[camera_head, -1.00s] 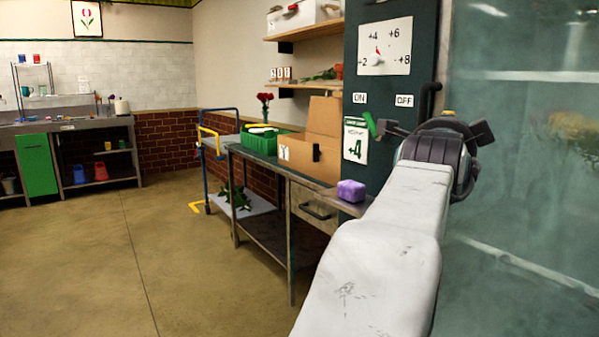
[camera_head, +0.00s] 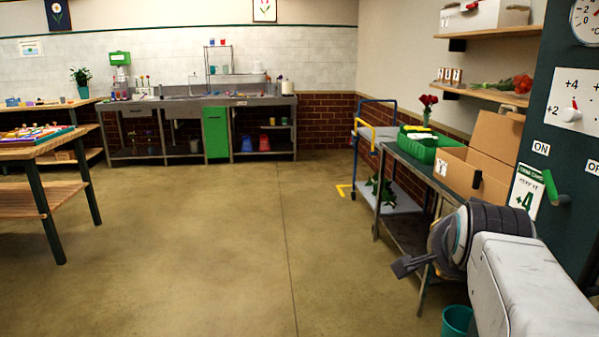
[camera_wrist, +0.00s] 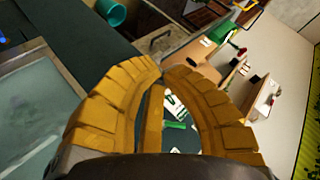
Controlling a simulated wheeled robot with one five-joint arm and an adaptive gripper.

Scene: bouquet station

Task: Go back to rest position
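My gripper (camera_head: 408,266) is at the lower right of the head view, low in front of the steel side table. Its dark body and part of my pale arm show there. In the wrist view, the yellow fingers of my gripper (camera_wrist: 163,68) curve in and their tips come together. Nothing is held between them; the dark panel and its labels show through the gap. The fingertips are hard to make out in the head view.
The steel side table (camera_head: 405,160) holds a cardboard box (camera_head: 470,172) and a green crate (camera_head: 425,150). A teal bin (camera_head: 457,322) stands on the floor near my arm. A dark cooler wall (camera_head: 570,140) is at the right. The floor at the middle is clear.

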